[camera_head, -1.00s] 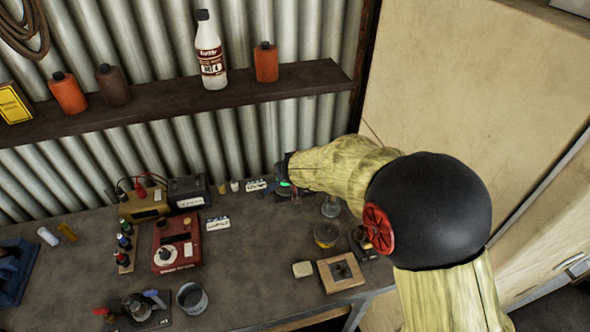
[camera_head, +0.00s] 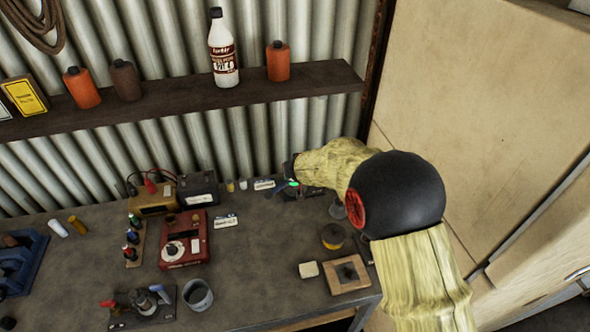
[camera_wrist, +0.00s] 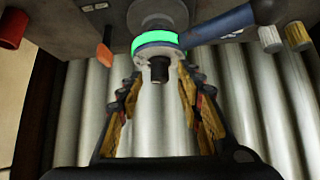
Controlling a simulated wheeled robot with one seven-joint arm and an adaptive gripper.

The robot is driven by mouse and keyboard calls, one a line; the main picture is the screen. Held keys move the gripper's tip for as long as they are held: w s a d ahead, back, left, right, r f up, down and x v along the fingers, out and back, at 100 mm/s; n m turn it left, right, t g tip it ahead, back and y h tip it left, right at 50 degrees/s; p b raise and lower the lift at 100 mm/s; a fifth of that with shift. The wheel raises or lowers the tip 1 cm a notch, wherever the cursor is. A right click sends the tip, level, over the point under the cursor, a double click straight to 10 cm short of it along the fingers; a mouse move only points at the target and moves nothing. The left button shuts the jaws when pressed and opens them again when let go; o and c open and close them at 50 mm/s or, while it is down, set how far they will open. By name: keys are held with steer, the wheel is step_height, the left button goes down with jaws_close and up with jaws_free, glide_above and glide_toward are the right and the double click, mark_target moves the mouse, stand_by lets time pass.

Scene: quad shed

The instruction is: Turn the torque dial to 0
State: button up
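My gripper (camera_wrist: 157,82) is open in the wrist view, its two yellow-and-black fingers apart. Between and just beyond the fingertips is a round grey part with a glowing green ring (camera_wrist: 156,42) and a dark stub (camera_wrist: 159,70). A blue lever (camera_wrist: 225,24) runs off it to the right. I see no finger touching it. In the head view the green ring (camera_head: 293,184) shows at the back of the bench, beside my gripper (camera_head: 289,172), which is mostly hidden by my arm. A red box (camera_head: 184,239) with a white dial (camera_head: 173,251) stands left of centre. I cannot read any dial marks.
The bench (camera_head: 255,245) has a clear middle. A tan box (camera_head: 153,200), a dark box (camera_head: 198,189), a metal cup (camera_head: 197,294) and a wooden frame (camera_head: 347,287) stand on it. A shelf (camera_head: 180,113) with bottles runs above, and a tan panel (camera_head: 480,110) is at right.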

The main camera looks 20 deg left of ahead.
steer(key=shift+c, duration=0.6)
steer(key=c, duration=0.7)
jaws_close()
